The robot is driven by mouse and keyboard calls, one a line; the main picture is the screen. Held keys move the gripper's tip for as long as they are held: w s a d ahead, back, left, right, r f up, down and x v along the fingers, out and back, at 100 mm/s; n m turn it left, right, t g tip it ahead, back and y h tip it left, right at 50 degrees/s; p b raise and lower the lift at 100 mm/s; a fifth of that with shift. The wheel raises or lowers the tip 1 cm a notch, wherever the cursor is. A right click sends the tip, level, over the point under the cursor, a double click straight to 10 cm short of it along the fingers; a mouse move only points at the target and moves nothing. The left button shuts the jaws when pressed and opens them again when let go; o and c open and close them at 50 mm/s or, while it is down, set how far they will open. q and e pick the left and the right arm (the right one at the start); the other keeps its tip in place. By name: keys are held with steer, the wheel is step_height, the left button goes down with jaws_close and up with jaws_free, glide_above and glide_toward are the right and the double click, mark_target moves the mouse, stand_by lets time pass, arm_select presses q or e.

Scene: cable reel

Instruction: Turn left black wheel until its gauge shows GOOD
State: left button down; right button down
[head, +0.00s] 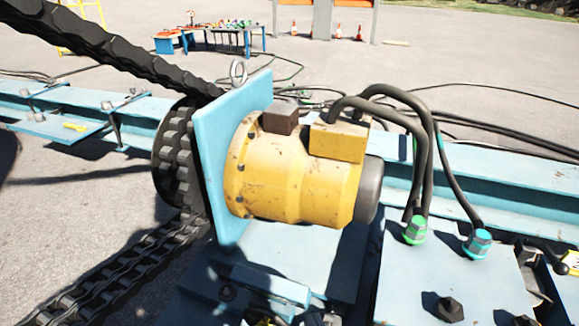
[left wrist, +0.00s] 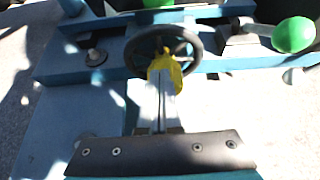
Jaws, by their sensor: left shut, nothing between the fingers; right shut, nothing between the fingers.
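A black wheel (left wrist: 135,58) with spokes sits on the blue frame in the left wrist view. My left gripper (left wrist: 164,66) is shut, with its yellow fingertips together and nothing between them. The tips overlap the near rim and middle of the wheel; I cannot tell whether they touch it. A yellow piece at the right edge of the head view appears to be my right gripper (head: 573,261), cut off by the frame and empty. No readable gauge shows, and I cannot make out the wheel in the head view.
A yellow motor (head: 290,180) with a chain sprocket (head: 178,155) and heavy chain fills the middle of the head view. Black hoses (head: 425,165) run to green and teal fittings. A green knob (left wrist: 293,35) stands right of the wheel. A blue beam (head: 500,195) crosses behind.

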arm_select(q)
steer(key=shift+s+d+f, duration=0.1)
steer(key=shift+s+d, duration=0.25)
steer(key=shift+d, duration=0.5)
stand_by(0.3)
steer(key=s+a, duration=0.1)
steer(key=s, duration=0.4)
steer(key=shift+s+a+r, duration=0.35)
steer(key=shift+s+a, duration=0.05)
steer(key=w+a, duration=0.1)
steer(key=w, duration=0.6)
stand_by(0.8)
